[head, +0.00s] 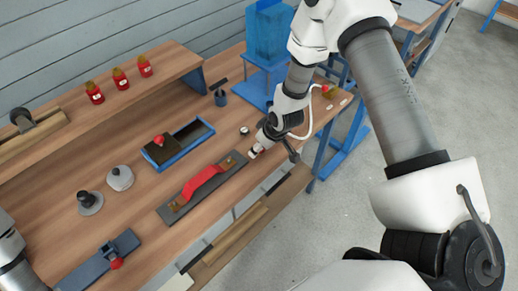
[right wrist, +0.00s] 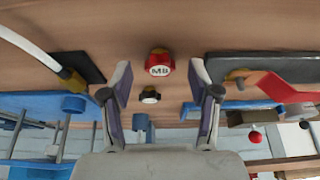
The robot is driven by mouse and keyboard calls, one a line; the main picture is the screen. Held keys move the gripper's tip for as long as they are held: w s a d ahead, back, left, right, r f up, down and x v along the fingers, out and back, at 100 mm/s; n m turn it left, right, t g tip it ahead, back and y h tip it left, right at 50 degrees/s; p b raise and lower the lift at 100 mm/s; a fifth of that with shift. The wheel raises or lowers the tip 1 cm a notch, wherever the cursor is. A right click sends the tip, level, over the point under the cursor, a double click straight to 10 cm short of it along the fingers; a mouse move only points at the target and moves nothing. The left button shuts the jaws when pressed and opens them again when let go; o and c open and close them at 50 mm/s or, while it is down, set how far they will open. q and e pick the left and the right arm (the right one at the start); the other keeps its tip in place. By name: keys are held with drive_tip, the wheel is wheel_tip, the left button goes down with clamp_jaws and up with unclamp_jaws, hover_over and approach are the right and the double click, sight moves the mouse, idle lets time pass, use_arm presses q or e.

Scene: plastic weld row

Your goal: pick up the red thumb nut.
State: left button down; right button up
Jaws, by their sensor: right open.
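The red thumb nut (right wrist: 160,66) has a white face marked M8 and a brass-coloured part behind it. In the right wrist view it is at the wooden bench top, upper middle, between and beyond my fingertips. My right gripper (right wrist: 160,78) is open with nothing between its pads. A small red and white bit of the nut (head: 254,151) shows there, mostly hidden by the gripper. My left gripper is out of the picture; only part of that arm shows at lower left.
A grey plate with a red handle (head: 203,180) lies close by. A small dark-and-white cap (head: 244,130) is behind the gripper. A blue tray (head: 192,139), a blue stand (head: 262,85) and a shelf with three red labelled pieces (head: 120,78) stand farther back.

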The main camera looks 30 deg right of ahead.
drive_tip(key=shift+w+f, duration=0.4)
drive_tip(key=shift+f, duration=0.2)
drive_tip(key=shift+s+r, duration=0.2)
drive_tip(key=shift+s, duration=0.05)
drive_tip(key=c, duration=1)
